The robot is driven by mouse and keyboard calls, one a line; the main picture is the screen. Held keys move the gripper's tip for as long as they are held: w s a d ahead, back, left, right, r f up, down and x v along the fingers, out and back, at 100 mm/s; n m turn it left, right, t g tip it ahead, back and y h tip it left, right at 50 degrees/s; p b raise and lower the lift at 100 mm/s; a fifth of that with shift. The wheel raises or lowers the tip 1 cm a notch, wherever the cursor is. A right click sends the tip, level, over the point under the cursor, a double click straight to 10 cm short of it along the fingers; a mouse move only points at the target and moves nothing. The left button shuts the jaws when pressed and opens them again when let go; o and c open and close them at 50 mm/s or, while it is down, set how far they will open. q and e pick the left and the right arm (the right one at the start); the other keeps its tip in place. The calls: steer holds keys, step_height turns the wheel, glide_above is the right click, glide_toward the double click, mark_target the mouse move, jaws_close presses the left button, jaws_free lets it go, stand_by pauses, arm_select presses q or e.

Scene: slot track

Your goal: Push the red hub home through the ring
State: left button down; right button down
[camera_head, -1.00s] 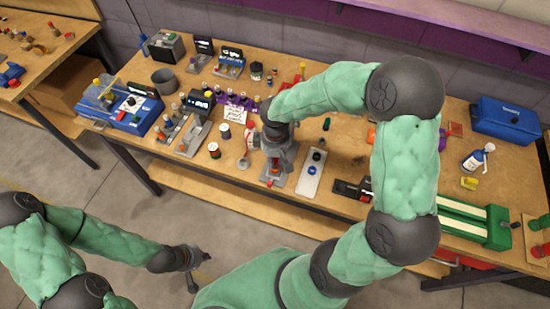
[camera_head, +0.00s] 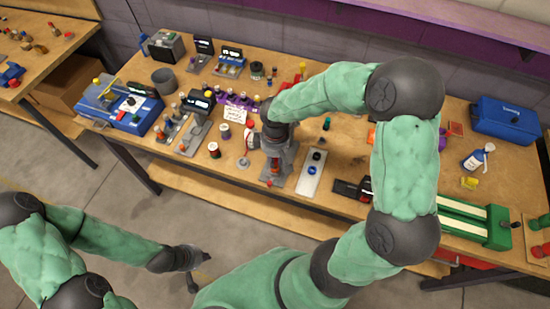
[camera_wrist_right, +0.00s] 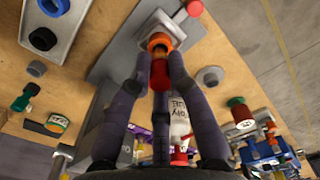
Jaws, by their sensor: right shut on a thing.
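My right gripper (camera_head: 274,164) points down over a grey slotted fixture (camera_head: 276,181) near the table's front edge. In the right wrist view, its dark fingers (camera_wrist_right: 159,80) are shut on the red hub (camera_wrist_right: 160,72). The hub's lower end meets an orange ring (camera_wrist_right: 159,41) on the grey fixture (camera_wrist_right: 125,50). How deep the hub sits in the ring is hidden. A red knob (camera_wrist_right: 195,8) sticks out from the fixture's end. My left gripper (camera_head: 199,270) hangs empty in front of the table, its fingers spread.
A white plate with a blue ring (camera_head: 312,171) lies just right of the fixture. A white bottle (camera_wrist_right: 180,122) with a red cap stands close by my right fingers. A red-and-dark spool (camera_head: 214,150) and a dark block (camera_head: 350,189) are nearby.

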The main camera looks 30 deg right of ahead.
steer(key=shift+f+b, duration=1.05)
steer(key=shift+f, duration=0.35)
steer(key=c, duration=1.1)
jaws_free()
steer(key=shift+r, duration=0.1)
step_height(320, 180, up, 12)
steer(key=shift+f, duration=0.1)
